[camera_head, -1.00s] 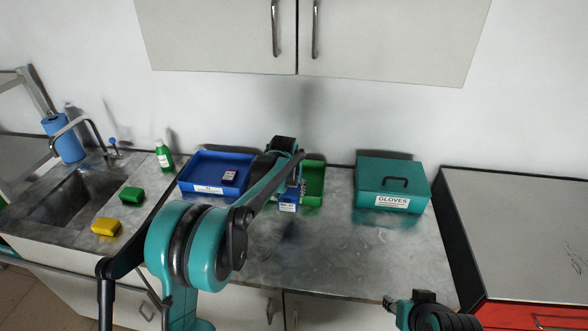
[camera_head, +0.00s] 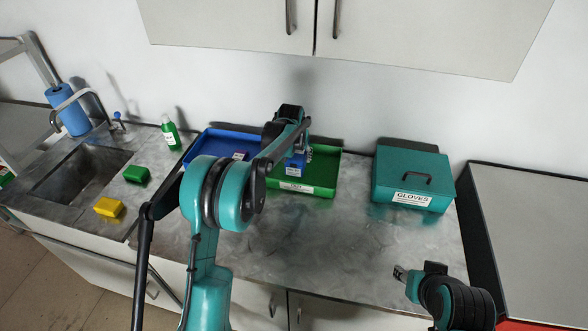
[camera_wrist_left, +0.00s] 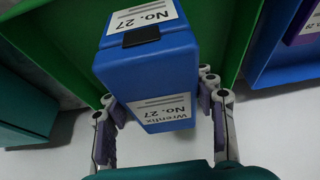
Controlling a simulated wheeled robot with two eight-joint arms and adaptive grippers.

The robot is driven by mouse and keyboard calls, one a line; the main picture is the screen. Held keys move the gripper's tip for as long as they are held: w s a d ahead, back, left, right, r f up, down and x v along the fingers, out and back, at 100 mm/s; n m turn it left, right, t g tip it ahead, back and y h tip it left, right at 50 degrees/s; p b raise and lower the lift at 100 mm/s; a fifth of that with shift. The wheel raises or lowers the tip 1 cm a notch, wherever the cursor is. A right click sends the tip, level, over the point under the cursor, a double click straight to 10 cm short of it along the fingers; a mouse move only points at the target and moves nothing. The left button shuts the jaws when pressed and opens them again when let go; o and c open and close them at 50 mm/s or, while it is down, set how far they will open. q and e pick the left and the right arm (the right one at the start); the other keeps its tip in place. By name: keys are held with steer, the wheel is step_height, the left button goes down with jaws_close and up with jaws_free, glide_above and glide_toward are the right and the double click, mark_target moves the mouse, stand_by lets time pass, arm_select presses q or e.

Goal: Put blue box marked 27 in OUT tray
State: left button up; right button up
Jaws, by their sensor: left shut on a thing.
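The blue box marked No. 27 (camera_wrist_left: 150,75) is held between the fingers of my left gripper (camera_wrist_left: 158,95). In the head view, the blue box (camera_head: 296,164) hangs under my left wrist, over the left part of the green tray (camera_head: 325,172). The tray's front label is too small to read surely. The green tray (camera_wrist_left: 65,35) also shows behind the box in the left wrist view. I cannot tell whether the box touches the tray floor. My right gripper (camera_head: 400,273) is near the counter's front edge at the lower right, away from the box; its jaws are unclear.
A blue tray (camera_head: 203,150) is left of the green one, partly hidden by my left arm. A teal GLOVES box (camera_head: 412,180) stands to the right. A sink (camera_head: 80,172), yellow block (camera_head: 108,207), green block (camera_head: 136,174) and green bottle (camera_head: 170,133) are left. The front counter is clear.

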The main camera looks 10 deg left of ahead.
arm_select(q)
steer(key=shift+s+a+f, duration=0.45)
steer(key=shift+s+a, duration=0.05)
steer(key=shift+a, duration=0.1)
step_height(320, 180, down, 4)
steer(key=shift+f+b, duration=0.1)
steer(key=shift+b, duration=0.6)
steer(key=o, duration=1.4)
